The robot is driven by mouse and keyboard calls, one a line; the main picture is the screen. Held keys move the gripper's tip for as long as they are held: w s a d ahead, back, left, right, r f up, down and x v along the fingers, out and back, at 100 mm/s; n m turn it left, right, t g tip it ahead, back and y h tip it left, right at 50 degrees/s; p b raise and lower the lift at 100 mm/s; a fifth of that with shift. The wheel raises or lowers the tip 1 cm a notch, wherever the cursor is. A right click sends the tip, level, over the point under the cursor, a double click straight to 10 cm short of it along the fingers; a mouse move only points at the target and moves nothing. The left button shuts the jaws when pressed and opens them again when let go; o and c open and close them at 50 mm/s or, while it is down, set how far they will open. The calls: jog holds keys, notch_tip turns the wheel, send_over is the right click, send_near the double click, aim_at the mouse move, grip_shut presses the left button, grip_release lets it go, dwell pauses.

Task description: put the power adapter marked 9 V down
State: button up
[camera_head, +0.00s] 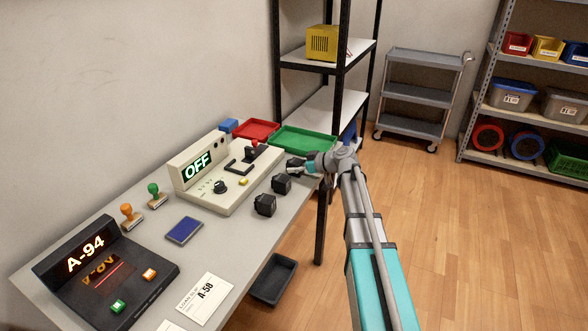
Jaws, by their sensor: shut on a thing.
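My gripper (297,167) is at the right edge of the table, near the front of the green tray. It is shut on a small dark thing that looks like a power adapter (293,162), mostly hidden by the fingers. Two black power adapters stand on the table just left of and below my gripper: one nearer to it (282,184), the other closer to the camera (265,205). I cannot read a voltage mark on any of them.
A cream device (202,199) showing "OFF" stands behind the adapters. A green tray (312,140) and a red tray (257,130) lie at the far end. A blue pad (184,230), stamps, a dark "A-94" device (135,277) and an "A-58" card (205,298) occupy the near part.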

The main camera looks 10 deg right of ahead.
jog(key=shift+f, duration=0.2)
jog(key=o, duration=1.3)
jog(key=shift+c, duration=0.2)
jog(key=shift+r, duration=0.2)
jog(key=shift+s+d+r, duration=0.1)
jog(key=shift+r, duration=0.05)
jog(key=p+v, duration=0.4)
jog(key=v, duration=0.7)
jog(key=shift+s+d+p, duration=0.15)
jog(key=shift+d+p, duration=0.15)
jog(key=shift+r, duration=0.1)
